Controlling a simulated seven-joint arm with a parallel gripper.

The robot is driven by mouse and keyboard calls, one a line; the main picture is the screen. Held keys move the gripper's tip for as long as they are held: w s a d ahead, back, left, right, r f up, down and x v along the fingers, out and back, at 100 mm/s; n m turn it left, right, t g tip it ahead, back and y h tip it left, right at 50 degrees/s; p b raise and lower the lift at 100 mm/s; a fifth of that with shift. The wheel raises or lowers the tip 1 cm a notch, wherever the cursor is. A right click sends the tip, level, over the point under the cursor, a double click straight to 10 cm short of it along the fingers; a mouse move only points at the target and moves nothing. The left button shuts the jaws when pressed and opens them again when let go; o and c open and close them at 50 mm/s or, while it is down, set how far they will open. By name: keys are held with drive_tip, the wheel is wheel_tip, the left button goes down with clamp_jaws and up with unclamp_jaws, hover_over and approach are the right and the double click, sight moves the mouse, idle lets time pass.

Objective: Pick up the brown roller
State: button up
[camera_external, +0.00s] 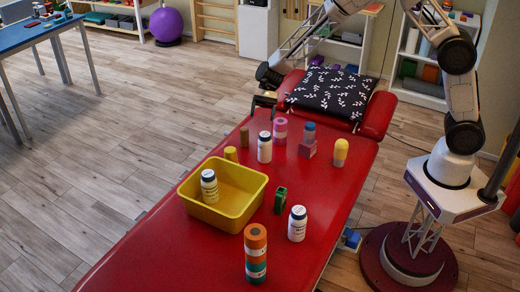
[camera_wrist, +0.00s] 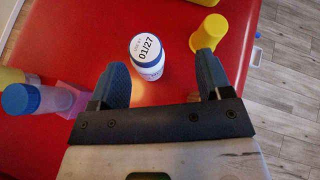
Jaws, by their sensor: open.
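The brown roller (camera_external: 244,137) is a small upright brown cylinder near the left edge of the red treatment table in the external view.
The red table (camera_external: 205,262) also bears a yellow bin (camera_external: 228,213) with a bottle inside, another bottle (camera_external: 297,223), a green block (camera_external: 280,200), an orange-and-teal stack (camera_external: 256,252), a pink cylinder (camera_external: 280,131), a blue-topped item (camera_external: 309,132) and a patterned pillow (camera_external: 331,92).

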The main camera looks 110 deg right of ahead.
sight(244, 135)
drive_tip(key=d+f+m+t, duration=0.1)
drive_tip(key=d+f, duration=0.2)
drive_tip(key=w+d+f+m+t, duration=0.1)
drive_tip(key=d+f+m, duration=0.1)
drive_tip(key=d+f, duration=0.1)
drive_tip(key=d+f+m+t, duration=0.1)
drive_tip(key=d+f, duration=0.3)
drive_tip(key=d, duration=0.1)
drive_tip(key=shift+w, duration=0.4)
drive_tip(key=shift+x, duration=1.25)
drive_tip(key=shift+x, duration=2.65)
drive_tip(key=shift+r, duration=0.1)
